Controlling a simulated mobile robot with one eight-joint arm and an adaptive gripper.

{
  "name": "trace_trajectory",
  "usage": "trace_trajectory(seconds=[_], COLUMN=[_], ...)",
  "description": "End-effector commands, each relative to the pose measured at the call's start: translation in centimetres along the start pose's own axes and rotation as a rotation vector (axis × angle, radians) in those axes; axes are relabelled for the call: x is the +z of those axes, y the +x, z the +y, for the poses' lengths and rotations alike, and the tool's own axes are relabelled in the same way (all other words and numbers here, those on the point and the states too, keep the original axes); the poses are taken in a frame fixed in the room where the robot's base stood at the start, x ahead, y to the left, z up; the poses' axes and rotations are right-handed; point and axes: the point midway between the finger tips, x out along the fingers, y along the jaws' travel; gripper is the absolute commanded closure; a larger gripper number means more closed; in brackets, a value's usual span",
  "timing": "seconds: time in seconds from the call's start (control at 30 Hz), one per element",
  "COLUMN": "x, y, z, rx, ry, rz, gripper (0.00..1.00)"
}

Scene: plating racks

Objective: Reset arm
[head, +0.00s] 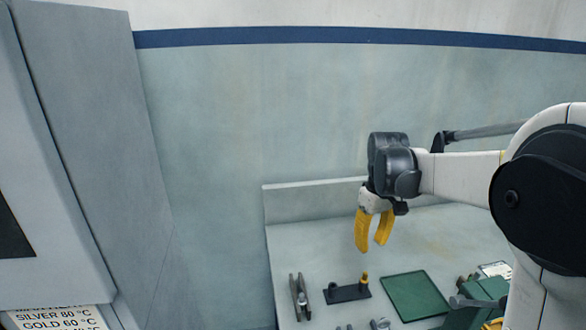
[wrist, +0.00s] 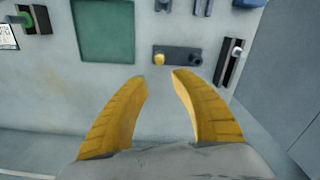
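My gripper (head: 371,247) has two yellow fingers and hangs from my white and black arm above the grey table, pointing down. In the wrist view my gripper (wrist: 160,78) is open, with a clear gap between the fingertips and nothing between them. My arm comes in from the right of the head view.
On the grey table (head: 290,262) are a dark holder with a yellow-topped peg (head: 348,293), a green mat (head: 415,296), a slotted metal rack (head: 299,297) and a green device (head: 482,300). A raised ledge backs the table. A grey cabinet (head: 60,150) stands at left.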

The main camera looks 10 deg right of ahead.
Motion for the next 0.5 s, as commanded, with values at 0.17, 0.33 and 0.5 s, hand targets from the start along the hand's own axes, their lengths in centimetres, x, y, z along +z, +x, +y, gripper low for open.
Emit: trace_trajectory(seconds=[0.17, 0.33, 0.5], x=[1.8, 5.5, 9.6], y=[-2.0, -4.4, -5.2], z=[-2.4, -6.7, -10.6], rx=[0.029, 0.073, 0.096], ry=[0.026, 0.084, 0.147], rz=[0.064, 0.203, 0.358], gripper=[0.69, 0.69, 0.69])
